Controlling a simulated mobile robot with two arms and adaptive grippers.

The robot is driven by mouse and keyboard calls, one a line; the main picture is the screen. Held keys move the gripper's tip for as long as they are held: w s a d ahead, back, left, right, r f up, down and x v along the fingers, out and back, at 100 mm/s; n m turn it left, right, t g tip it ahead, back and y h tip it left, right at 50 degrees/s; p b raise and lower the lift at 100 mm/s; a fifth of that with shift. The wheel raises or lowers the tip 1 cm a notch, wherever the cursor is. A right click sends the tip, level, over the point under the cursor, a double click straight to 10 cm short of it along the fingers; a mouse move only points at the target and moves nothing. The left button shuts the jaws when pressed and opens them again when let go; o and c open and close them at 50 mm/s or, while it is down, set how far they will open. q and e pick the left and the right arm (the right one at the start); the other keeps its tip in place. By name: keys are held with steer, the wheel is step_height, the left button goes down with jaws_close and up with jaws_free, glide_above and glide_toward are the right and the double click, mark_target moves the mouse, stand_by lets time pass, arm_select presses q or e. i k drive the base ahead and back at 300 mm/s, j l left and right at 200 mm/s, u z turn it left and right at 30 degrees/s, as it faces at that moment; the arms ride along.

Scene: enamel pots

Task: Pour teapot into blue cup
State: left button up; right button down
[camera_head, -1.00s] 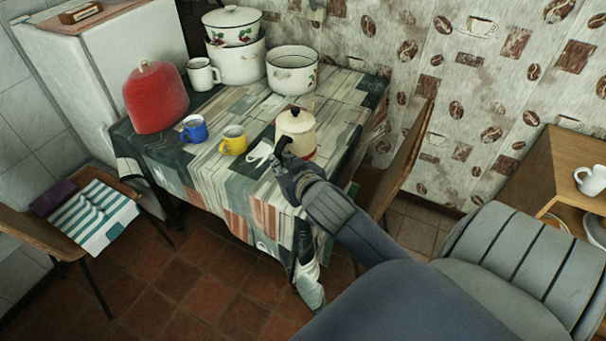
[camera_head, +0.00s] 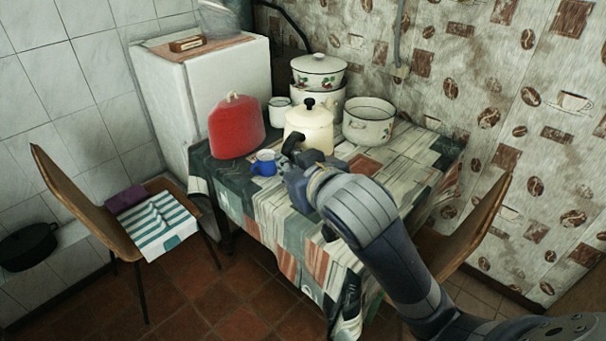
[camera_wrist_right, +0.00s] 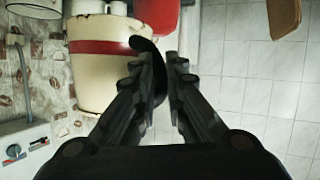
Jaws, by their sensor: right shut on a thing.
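The cream teapot (camera_head: 309,128) with a black lid knob hangs above the table, right of the blue cup, and looks roughly upright. In the right wrist view the teapot (camera_wrist_right: 100,65) shows a red band and a black handle (camera_wrist_right: 154,65) between the fingers. My right gripper (camera_head: 292,158) is shut on this handle; it also shows in the right wrist view (camera_wrist_right: 162,72). The blue cup (camera_head: 264,164) stands upright on the table, left of my gripper. Its inside is barely visible. My left gripper is out of view.
A red cosy (camera_head: 236,130) stands left of the blue cup. A white mug (camera_head: 279,111), stacked enamel pots (camera_head: 318,72) and an open pot (camera_head: 369,122) stand behind. The yellow cup is hidden. The right part of the tablecloth (camera_head: 410,158) is clear.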

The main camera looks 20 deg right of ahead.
mark_target(267, 168)
steer(key=i+z, duration=0.2)
steer(key=i, duration=0.35)
steer(key=i+j+z, duration=0.15)
steer(key=i, duration=0.35)
